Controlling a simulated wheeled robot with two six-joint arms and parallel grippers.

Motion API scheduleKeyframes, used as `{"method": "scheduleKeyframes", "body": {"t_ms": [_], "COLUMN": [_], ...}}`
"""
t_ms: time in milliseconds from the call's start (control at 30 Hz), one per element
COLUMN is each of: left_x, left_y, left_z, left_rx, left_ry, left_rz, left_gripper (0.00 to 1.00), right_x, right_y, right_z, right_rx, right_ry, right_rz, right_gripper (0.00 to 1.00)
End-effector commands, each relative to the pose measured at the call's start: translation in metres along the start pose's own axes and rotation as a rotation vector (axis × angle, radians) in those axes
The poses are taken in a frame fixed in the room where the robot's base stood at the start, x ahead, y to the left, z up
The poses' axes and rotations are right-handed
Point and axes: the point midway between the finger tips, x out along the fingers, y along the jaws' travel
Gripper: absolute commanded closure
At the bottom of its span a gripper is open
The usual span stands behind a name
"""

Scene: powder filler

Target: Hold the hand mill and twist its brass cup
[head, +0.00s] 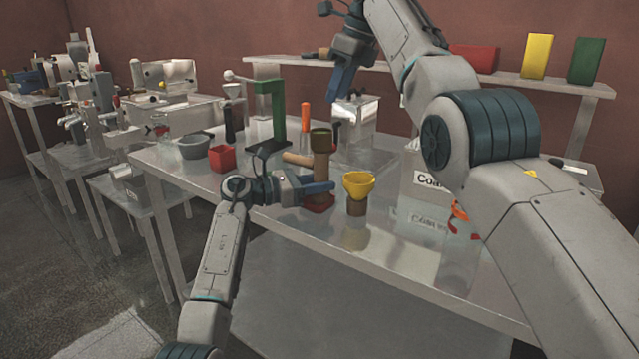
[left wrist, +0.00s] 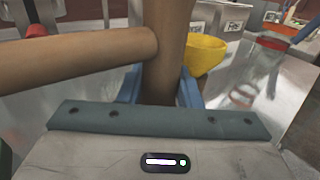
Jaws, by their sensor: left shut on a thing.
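The hand mill (head: 321,164) stands upright near the table's front edge, with a wooden body, a wooden side handle (head: 297,158) pointing left and a dark brass cup (head: 320,138) on top. My left gripper (head: 318,188) is shut on the mill's lower body. In the left wrist view the wooden body (left wrist: 163,60) stands between the blue fingers, and the handle (left wrist: 75,58) runs to the left. The cup is out of that view. My right gripper (head: 340,82) hangs above and behind the mill, apart from it, pointing down; its jaw opening is unclear.
A yellow funnel (head: 358,183) on a brown jar stands just right of the mill. A green press (head: 272,110), a red box (head: 222,158) and a grey bowl (head: 195,145) stand to the left. A white labelled box (head: 422,185) is on the right. The table's front edge is close.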

Motion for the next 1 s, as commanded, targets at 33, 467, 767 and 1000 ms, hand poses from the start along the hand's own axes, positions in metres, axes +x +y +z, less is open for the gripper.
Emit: {"method": "scheduleKeyframes", "body": {"t_ms": [33, 467, 767, 1000], "left_x": [-0.0001, -0.0002, -0.0003, -0.0003], "left_y": [0.0000, 0.0001, 0.0001, 0.0001], "left_z": [-0.0001, -0.0003, -0.0004, -0.0004], "left_rx": [0.000, 0.000, 0.000, 0.000], "left_ry": [0.000, 0.000, 0.000, 0.001], "left_rz": [0.000, 0.000, 0.000, 0.000], "left_gripper": [1.00, 1.00, 1.00, 1.00], "right_x": [0.0000, -0.0009, -0.0014, -0.0022], "right_y": [0.0000, -0.0010, -0.0022, -0.0032], "right_z": [0.0000, -0.0009, -0.0023, -0.0033], "right_rx": [-0.002, -0.512, -1.093, -1.558], "right_ry": [0.000, -0.009, -0.021, -0.032], "right_rz": [0.000, 0.005, 0.006, 0.002], "right_gripper": [0.52, 0.34, 0.34, 0.34]}}
